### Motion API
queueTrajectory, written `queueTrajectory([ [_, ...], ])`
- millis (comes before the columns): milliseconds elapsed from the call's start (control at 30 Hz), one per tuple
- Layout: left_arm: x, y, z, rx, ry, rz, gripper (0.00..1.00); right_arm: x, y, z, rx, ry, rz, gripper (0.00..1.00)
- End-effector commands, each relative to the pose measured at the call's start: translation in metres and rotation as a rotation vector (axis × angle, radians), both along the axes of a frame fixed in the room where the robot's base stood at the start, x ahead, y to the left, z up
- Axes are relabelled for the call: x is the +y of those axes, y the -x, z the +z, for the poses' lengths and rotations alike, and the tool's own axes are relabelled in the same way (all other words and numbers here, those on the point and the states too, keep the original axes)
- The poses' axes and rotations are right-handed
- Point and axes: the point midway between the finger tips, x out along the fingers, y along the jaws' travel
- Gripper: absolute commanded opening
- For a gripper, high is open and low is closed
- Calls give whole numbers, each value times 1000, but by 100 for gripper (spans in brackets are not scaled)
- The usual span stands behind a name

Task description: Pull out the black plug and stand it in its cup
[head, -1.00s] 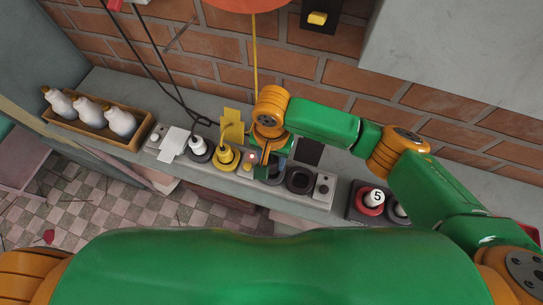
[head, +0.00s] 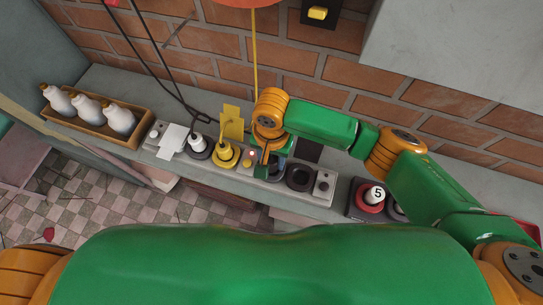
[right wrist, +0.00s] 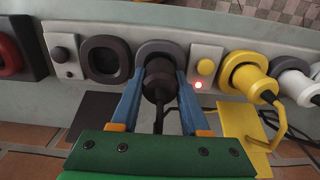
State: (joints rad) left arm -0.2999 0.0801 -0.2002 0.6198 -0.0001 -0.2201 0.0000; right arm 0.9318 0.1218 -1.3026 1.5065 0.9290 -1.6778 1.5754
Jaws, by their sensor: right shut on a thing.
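The black plug (right wrist: 158,78) sits at a round grey socket ring (right wrist: 150,48), with a dark cord running back from it. I cannot tell how deep it sits. My right gripper (right wrist: 160,82) is shut on the plug, one blue finger on each side. In the head view, my right gripper (head: 270,165) reaches down to the counter and hides the plug. Beside it is an empty dark square-rimmed cup (right wrist: 103,60), also in the head view (head: 299,177); I cannot tell whether it is the plug's cup. My left gripper is out of view.
A yellow plug (right wrist: 252,82) and a white plug (right wrist: 297,85) stand close beside. A red lamp (right wrist: 198,85) is lit on the switch plate. A wooden tray (head: 133,140) of bottles stands left; a red-ringed plug marked 5 (head: 373,197) stands right. A brick wall rises behind.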

Motion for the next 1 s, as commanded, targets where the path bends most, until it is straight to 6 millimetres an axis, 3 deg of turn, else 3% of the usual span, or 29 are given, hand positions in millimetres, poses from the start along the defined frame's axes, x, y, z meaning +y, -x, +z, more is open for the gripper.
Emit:
queueTrajectory([
  [667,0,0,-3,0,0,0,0,0,0,-14,1,-1,0,0],
  [700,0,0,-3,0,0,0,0,0,0,-14,0,-1,0,51],
  [800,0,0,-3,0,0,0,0,0,0,-14,0,-1,0,78],
  [1000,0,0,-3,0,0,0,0,0,0,-14,0,-1,0,80],
])
